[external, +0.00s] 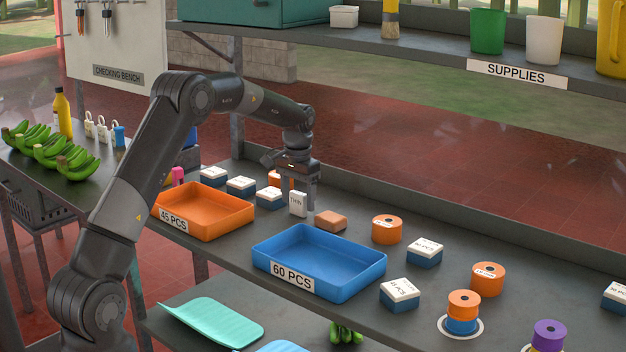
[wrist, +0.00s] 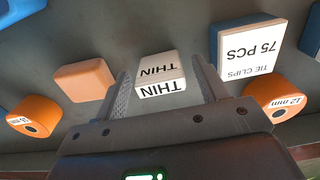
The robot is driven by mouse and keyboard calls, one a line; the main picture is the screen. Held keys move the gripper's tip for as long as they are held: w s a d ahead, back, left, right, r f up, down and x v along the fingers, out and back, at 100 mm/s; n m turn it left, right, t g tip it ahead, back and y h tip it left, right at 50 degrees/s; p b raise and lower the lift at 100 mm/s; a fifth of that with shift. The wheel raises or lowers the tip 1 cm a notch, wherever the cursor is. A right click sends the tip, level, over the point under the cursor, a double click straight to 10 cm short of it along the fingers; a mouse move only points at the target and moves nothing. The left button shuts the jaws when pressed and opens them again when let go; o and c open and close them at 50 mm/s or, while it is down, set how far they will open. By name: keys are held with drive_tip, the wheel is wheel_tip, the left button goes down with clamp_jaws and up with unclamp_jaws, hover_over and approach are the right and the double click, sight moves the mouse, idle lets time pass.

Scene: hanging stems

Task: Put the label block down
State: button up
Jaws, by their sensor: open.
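The label block (external: 297,204) is a small white block marked THIN. It stands upright on the grey bench behind the two trays. In the wrist view the label block (wrist: 160,88) sits between my two fingers, with a narrow dark gap showing on each side. My gripper (external: 298,197) is open and low over the bench, its fingers on either side of the block. In the wrist view my gripper (wrist: 161,72) shows both fingers apart. The block's underside is hidden.
An orange-brown block (external: 330,221) lies close on the right. A tie clips box (wrist: 248,48) and an orange roll (wrist: 274,100) are close on the other side. The orange tray (external: 226,222) and blue tray (external: 341,289) are in front. Several boxes and rolls stand further right.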

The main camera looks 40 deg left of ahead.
sight(298, 193)
wheel_tip(298, 193, up, 12)
drive_tip(key=shift+r, duration=0.15)
idle(0.3)
